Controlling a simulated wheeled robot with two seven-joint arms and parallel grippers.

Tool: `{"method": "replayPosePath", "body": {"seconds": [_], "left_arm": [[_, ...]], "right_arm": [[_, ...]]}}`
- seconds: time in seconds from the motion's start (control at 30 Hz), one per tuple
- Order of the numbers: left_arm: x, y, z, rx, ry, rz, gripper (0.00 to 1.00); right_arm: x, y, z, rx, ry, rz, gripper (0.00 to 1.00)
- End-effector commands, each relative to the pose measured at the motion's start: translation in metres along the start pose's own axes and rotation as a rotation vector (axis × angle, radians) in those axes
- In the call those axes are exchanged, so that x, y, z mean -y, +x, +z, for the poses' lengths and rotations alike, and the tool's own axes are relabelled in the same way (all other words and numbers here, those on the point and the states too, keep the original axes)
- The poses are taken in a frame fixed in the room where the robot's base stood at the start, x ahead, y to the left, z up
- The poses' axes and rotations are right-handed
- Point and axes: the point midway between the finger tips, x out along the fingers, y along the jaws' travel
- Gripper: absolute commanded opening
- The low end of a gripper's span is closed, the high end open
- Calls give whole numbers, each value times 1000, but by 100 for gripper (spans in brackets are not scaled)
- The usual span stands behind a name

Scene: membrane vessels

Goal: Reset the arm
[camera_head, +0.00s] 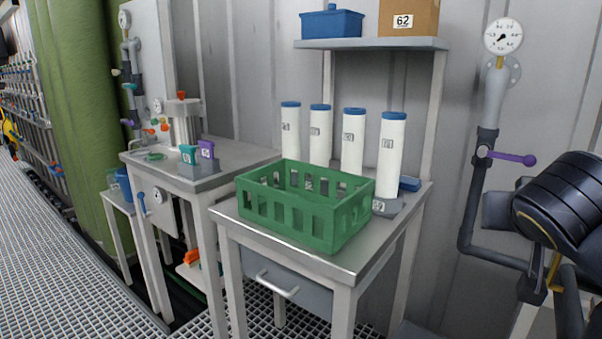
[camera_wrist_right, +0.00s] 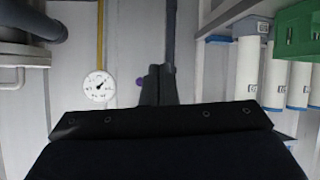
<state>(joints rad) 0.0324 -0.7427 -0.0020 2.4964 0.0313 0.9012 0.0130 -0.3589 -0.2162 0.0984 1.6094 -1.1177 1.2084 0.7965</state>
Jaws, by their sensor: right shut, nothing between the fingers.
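My right arm (camera_head: 560,205) is raised at the right edge of the head view, beside the wall pipe. My right gripper (camera_wrist_right: 159,85) shows in the right wrist view as dark fingers close together, shut and empty. It is in front of the wall, with no task object touching it. My left arm and gripper are not in view.
A steel table (camera_head: 300,256) holds a green crate (camera_head: 291,215) and several white membrane vessels (camera_head: 391,155) with blue caps. A shelf (camera_head: 372,44) above carries a blue bin (camera_head: 332,24) and a cardboard box (camera_head: 408,17). A purple-handled valve (camera_head: 512,158) and gauge (camera_head: 502,37) are near my right arm.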

Motion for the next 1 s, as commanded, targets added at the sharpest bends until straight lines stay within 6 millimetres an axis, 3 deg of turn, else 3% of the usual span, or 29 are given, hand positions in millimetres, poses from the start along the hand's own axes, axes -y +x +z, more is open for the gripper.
{"method": "replayPosePath", "body": {"seconds": [0.17, 0.4, 0.5, 0.7, 0.8, 1.0], "left_arm": [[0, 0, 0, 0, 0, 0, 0], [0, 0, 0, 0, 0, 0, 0], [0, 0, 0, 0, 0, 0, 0], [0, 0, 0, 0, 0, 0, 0], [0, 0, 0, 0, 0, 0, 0], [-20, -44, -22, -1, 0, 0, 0]], "right_arm": [[-3, 9, 74, 164, -75, -93, 0], [5, -1, 212, 428, -115, -321, 0], [14, -11, 257, 500, -94, -412, 0], [34, -34, 327, 589, -14, -568, 0], [46, -45, 357, 614, 45, -638, 0], [42, -71, 310, 613, 39, -643, 0]]}}
